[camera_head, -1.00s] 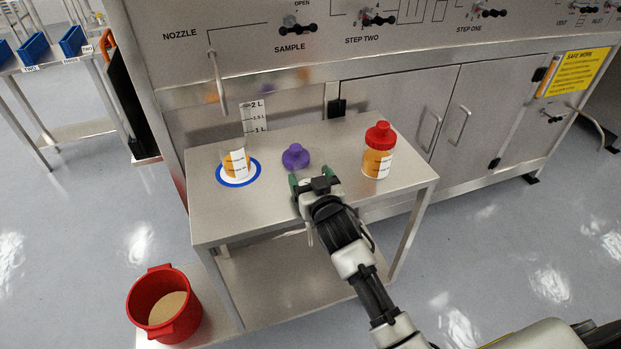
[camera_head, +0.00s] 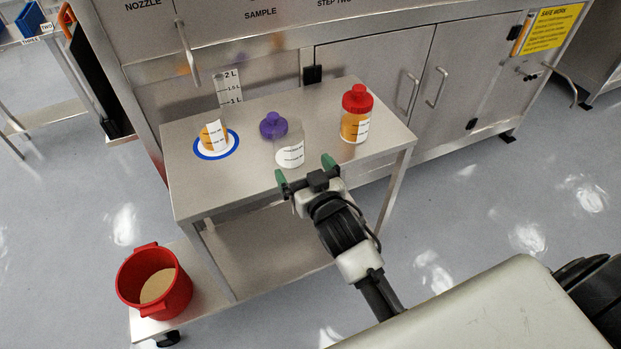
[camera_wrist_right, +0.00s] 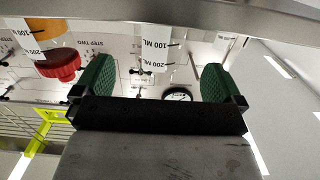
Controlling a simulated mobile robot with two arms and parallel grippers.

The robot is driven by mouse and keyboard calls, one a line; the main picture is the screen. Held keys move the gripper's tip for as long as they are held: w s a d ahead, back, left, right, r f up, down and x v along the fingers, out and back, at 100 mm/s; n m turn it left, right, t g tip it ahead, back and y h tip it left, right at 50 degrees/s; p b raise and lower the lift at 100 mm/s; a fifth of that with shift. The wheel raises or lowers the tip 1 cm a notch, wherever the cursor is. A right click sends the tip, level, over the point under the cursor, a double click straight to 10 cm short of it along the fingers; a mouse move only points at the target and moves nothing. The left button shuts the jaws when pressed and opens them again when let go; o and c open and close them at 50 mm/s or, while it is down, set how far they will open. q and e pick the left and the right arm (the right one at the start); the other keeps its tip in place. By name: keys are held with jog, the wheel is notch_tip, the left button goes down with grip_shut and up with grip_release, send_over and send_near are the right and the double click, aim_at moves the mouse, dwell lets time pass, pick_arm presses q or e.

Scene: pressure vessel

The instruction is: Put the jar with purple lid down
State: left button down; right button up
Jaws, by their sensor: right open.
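The clear jar (camera_head: 290,155) with a white label stands upright on the small steel table, near its front edge. The purple lid (camera_head: 273,125) appears to lie on the table just behind and left of it; no lid shows on the jar in the right wrist view. My right gripper (camera_head: 304,168) is open and empty, with green fingertips just in front of the jar. In the right wrist view the jar (camera_wrist_right: 160,50) shows upside down beyond and between the open fingers (camera_wrist_right: 160,75), apparently apart from them. My left gripper is not in view.
A jar with a red lid (camera_head: 356,118) stands right on the steel table (camera_head: 240,185). Behind is the steel cabinet (camera_head: 375,75). A red bucket (camera_head: 137,268) sits low at left.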

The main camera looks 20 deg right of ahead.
jog(key=shift+s+d+r, duration=0.1)
jog(key=shift+s, duration=1.65)
jog(key=s+f+n+g, duration=0.1)
jog(key=s+f+g, duration=0.2)
jog(key=f, duration=0.8)
jog(key=s+f+g, duration=0.2)
jog(key=s+f, duration=0.1)
jog(key=f, duration=0.8)
jog(key=s+f+n+g, duration=0.1)
jog(key=s+f+g, duration=0.2)
jog(key=f, duration=0.7)
jog(key=s+d+f+g, duration=0.2)
jog(key=s+f, duration=0.4)
jog(key=s, duration=0.4)
jog(key=s+d+f+g, duration=0.2)
jog(key=s+f+g, duration=0.1)
jog(key=s+f, duration=0.4)
jog(key=s+d+f+g, duration=0.2)
jog(key=s+f, duration=0.4)
jog(key=s, duration=0.7)
jog(key=shift+s+f+g+h, duration=0.25)
jog(key=shift+f+g+h, duration=0.1)
jog(key=shift+g, duration=0.35)
notch_tip(320, 180, up, 7)
jog(key=p, duration=0.7)
jog(key=shift+r, duration=0.2)
